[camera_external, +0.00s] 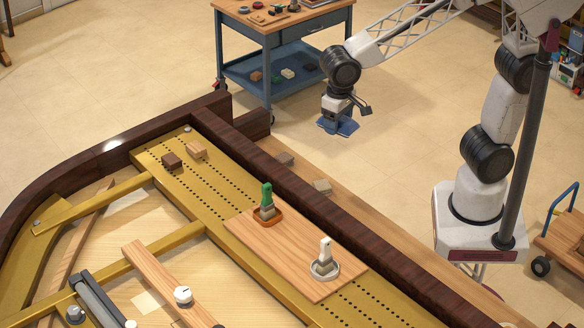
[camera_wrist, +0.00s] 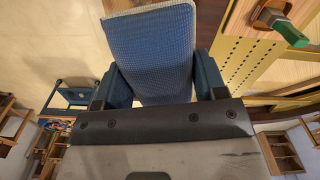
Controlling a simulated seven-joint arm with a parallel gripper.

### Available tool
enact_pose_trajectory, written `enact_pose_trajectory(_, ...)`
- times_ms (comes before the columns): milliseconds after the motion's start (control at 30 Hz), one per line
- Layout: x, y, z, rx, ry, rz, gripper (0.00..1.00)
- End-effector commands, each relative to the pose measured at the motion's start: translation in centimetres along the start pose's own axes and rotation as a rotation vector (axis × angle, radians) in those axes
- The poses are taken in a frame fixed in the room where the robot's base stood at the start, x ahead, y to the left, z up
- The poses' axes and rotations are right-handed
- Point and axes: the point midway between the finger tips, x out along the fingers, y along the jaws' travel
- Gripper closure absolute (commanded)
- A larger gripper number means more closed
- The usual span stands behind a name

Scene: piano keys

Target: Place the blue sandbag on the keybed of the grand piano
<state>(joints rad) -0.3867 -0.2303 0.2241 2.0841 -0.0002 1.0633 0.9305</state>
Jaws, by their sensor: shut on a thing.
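The blue sandbag (camera_wrist: 150,50) fills the space between the blue fingers of my gripper (camera_wrist: 162,82) in the wrist view. My gripper is shut on it; its far end is pale. In the external view my gripper (camera_external: 338,118) hangs in the air beyond the piano's dark rim, with blue at its lower end; I cannot separate bag from fingers there. The grand piano (camera_external: 240,160) lies at lower left. A light wooden ledge (camera_external: 372,228) runs along the outer side of its dark rim; I cannot tell for sure that this is the keybed.
Two small blocks (camera_external: 322,187) lie on the ledge. A wooden board (camera_external: 285,262) on the piano's gold frame carries a green-handled tool (camera_external: 267,198) and a white-handled tool (camera_external: 325,252). A blue cart (camera_external: 275,60) stands behind my gripper. Open floor lies between cart and piano.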

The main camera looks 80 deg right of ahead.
Motion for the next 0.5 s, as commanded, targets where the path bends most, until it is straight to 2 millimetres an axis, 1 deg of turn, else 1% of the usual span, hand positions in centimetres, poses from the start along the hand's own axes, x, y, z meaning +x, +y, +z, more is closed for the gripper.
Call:
enact_pose_trajectory(33,0.0,0.8,0.9,-0.007,0.001,-0.001,0.70)
enact_pose_trajectory(100,0.2,1.8,2.0,-0.016,0.001,-0.001,0.70)
enact_pose_trajectory(500,1.9,7.8,8.2,-0.071,0.000,0.000,0.70)
